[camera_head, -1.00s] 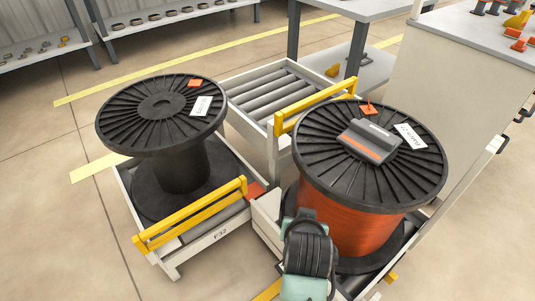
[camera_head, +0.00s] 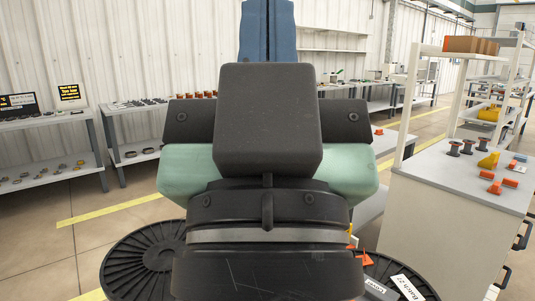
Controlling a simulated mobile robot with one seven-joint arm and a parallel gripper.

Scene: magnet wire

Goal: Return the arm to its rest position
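My arm (camera_head: 268,190), with black links and mint-green covers, is raised and folded close in front of the camera and fills the middle of the view. I cannot make out my gripper's fingers, so its opening does not show. The black flange of the left wire spool (camera_head: 125,268) shows at the lower left, partly behind my arm. A piece of the right spool's flange (camera_head: 425,292), with white labels (camera_head: 408,288) and an orange tab (camera_head: 364,258), shows at the lower right. The rest of both spools is hidden.
A white cabinet (camera_head: 430,215) with orange, black and yellow parts on top stands at the right. A grey bench (camera_head: 40,121) with small parts stands at the left. A yellow floor line (camera_head: 110,211) runs behind the spools.

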